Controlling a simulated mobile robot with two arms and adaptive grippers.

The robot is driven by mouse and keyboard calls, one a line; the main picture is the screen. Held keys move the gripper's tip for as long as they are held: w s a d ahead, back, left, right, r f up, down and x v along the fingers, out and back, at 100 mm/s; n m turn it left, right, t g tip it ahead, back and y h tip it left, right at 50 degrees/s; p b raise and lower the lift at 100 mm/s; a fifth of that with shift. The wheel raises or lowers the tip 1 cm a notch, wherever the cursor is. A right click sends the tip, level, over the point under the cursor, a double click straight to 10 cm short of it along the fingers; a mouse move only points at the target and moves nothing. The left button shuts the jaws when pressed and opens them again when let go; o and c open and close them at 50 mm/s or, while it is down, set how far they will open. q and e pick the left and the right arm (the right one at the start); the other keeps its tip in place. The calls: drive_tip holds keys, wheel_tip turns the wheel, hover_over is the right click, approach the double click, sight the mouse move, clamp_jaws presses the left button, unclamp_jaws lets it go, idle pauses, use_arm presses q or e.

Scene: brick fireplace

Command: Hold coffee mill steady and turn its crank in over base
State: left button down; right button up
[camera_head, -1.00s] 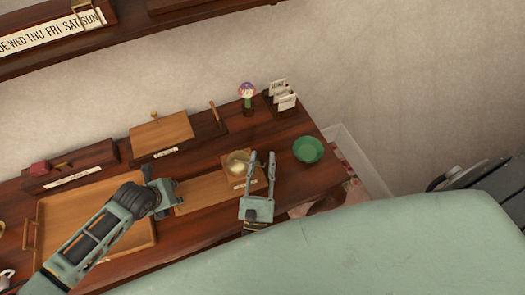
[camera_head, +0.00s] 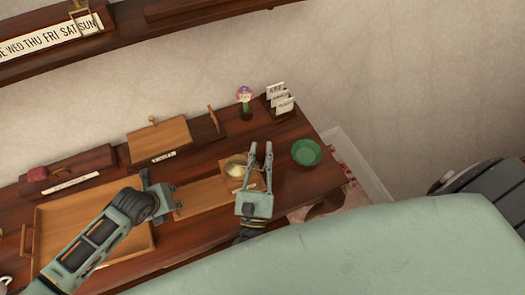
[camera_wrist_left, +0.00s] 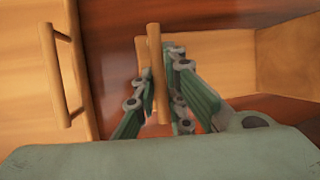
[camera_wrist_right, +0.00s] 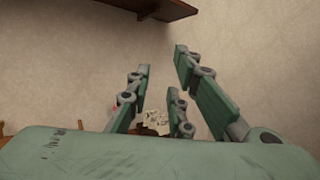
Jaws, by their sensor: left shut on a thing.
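What looks like the coffee mill (camera_head: 254,184), a wooden block with a brass bowl-like top (camera_head: 235,167), stands on the table in the head view. I cannot make out its crank. My right gripper (camera_head: 261,148) is open and empty; in the head view its fingers overlap the right side of the mill. In the right wrist view the fingers (camera_wrist_right: 160,75) are spread, with wall behind them. My left gripper (camera_head: 158,190) is left of the mill, by the tray's right end. In the left wrist view its fingers (camera_wrist_left: 165,100) are closed around a wooden bar handle (camera_wrist_left: 155,65).
A green bowl (camera_head: 306,152) is to the right. Boxes (camera_head: 160,143), a small flower figure (camera_head: 245,103) and a card holder (camera_head: 280,98) line the back.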

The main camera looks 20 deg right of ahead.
drive_tip(key=w+d+m+g+h, duration=0.1)
drive_tip(key=w+g, duration=0.1)
drive_tip(key=w, duration=0.1)
drive_tip(key=w+d+m+g+h, duration=0.1)
drive_tip(key=w+g, duration=0.1)
drive_tip(key=w, duration=0.1)
drive_tip(key=w+d+m+g+h, duration=0.1)
drive_tip(key=w+g, duration=0.1)
drive_tip(key=w, duration=0.1)
drive_tip(key=shift+d, duration=0.25)
clamp_jaws()
drive_tip(key=w+d+f+m+g+y, duration=0.25)
drive_tip(key=d+f+g+y, duration=0.45)
drive_tip(key=d+f+g, duration=0.45)
drive_tip(key=a+r+n+g+y, duration=0.1)
drive_tip(key=a+r+g+y, duration=0.1)
drive_tip(key=r+y, duration=0.45)
drive_tip(key=a+r+n+g+y, duration=0.1)
drive_tip(key=a+r+g+y, duration=0.15)
drive_tip(key=r+y, duration=0.35)
drive_tip(key=s+a+f+h, duration=0.1)
drive_tip(key=s+a+f, duration=0.4)
drive_tip(key=f, duration=0.3)
drive_tip(key=shift+s+a, duration=0.15)
drive_tip(key=shift+a, duration=0.05)
